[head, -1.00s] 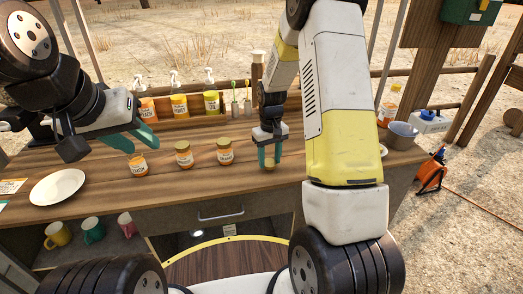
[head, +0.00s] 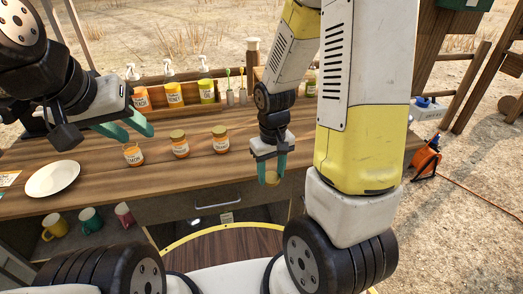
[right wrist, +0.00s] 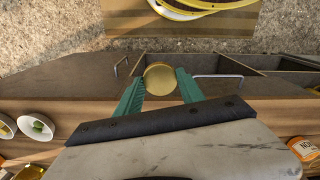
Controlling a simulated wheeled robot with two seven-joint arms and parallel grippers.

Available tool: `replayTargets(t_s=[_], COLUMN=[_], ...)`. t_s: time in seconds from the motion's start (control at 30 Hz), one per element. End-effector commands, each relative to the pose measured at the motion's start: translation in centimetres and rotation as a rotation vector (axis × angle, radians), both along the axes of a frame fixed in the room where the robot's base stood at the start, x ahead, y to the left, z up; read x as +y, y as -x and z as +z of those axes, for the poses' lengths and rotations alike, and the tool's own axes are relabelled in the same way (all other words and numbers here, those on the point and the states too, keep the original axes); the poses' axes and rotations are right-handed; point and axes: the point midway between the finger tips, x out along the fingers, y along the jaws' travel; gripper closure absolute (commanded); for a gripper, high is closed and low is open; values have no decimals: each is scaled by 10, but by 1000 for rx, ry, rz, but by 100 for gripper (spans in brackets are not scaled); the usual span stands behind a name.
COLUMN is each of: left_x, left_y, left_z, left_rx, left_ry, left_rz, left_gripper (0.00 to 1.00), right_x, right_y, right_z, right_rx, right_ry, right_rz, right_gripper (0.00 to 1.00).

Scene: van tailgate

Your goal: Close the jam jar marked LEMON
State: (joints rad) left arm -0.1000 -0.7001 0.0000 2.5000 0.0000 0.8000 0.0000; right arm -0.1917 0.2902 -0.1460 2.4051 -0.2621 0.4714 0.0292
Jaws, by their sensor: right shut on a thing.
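Three orange jars stand in a row on the counter. The left jar (head: 133,154) shows no gold lid; the middle jar (head: 179,144) and the right jar (head: 220,139) have gold lids on. Their labels are too small to read surely. My right gripper (head: 272,170) is shut on a round gold lid (head: 272,179), held at the counter's front edge, right of the jars. In the right wrist view the lid (right wrist: 160,78) sits between the green fingertips. My left gripper (head: 127,128) is open and empty, just above and behind the left jar.
A white plate (head: 52,179) lies at the left of the counter (head: 195,172). Pump bottles (head: 174,93) and brushes in holders stand along the back. Mugs (head: 91,221) sit on a shelf below. The counter between the right jar and my right gripper is clear.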

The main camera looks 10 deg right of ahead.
Motion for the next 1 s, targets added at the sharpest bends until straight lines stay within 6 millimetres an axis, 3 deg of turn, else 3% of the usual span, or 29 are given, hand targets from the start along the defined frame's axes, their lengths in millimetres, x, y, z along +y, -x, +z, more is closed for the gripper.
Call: replayTargets(t_s=[0.37, 0.47, 0.6, 0.73, 0.83, 1.0], left_x=[0, 0, 0, 0, 0, 0], left_y=[0, 0, 0, 0, 0, 0], left_z=[0, 0, 0, 0, 0, 0], left_rx=[0, 0, 0, 0, 0, 0], left_ry=[0, 0, 0, 0, 0, 0], left_rz=[0, 0, 0, 0, 0, 0], left_gripper=[64, 64, 64, 64, 64, 64], right_x=[0, -2, -5, -8, -9, -9], right_y=[-1, -18, -64, -96, -106, -107], right_z=[0, -4, -14, -22, -25, -24], right_rx=[0, 1, 1, 1, 0, 0], right_ry=[0, 2, 3, 2, 0, 0], right_rz=[-2, -39, -147, -229, -256, -259], right_gripper=[92, 92, 92, 92, 92, 92])
